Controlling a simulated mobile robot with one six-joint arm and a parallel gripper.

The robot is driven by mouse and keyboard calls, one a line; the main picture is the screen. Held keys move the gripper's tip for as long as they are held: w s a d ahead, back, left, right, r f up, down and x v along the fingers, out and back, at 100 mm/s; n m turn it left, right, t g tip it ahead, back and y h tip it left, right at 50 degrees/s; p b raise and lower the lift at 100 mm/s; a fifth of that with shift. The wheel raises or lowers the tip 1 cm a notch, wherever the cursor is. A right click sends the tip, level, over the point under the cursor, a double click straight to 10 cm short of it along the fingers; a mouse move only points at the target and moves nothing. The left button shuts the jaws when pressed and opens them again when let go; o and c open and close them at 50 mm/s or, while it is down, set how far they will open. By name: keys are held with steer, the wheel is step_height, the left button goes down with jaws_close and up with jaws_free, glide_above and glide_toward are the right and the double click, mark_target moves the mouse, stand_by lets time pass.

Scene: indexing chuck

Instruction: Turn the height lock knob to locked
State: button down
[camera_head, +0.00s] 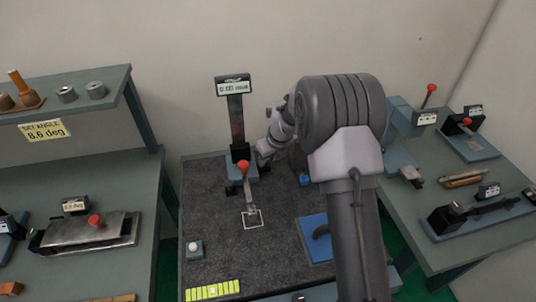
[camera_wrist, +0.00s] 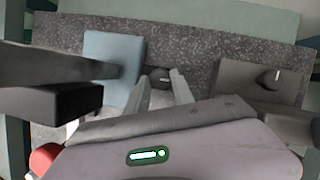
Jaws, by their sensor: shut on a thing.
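The height gauge stands upright on the dark granite plate in the head view, with a dark column (camera_head: 236,125), a display (camera_head: 233,87) on top and a blue-grey base (camera_head: 232,172). In the wrist view its base (camera_wrist: 112,50) is left of my fingers. A small dark knob (camera_wrist: 160,74) sits between the two fingertips of my gripper (camera_wrist: 161,80), which is shut on it. I take it for the height lock knob; no lock marking is readable. In the head view my gripper (camera_head: 264,150) is just right of the column, and the knob is not clear there.
A red ball handle (camera_head: 243,165) stands in front of the gauge. The granite plate (camera_head: 215,215) also holds a small button box (camera_head: 194,248), a yellow-green strip (camera_head: 212,290) and a blue pad (camera_head: 316,238). Side benches with fixtures flank it left and right.

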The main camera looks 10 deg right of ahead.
steer(key=c, duration=1.4)
jaws_free()
steer(key=shift+o, duration=0.2)
steer(key=p+v, duration=0.5)
steer(key=v, duration=1.2)
steer(key=shift+r, duration=0.2)
steer(key=shift+s, duration=0.1)
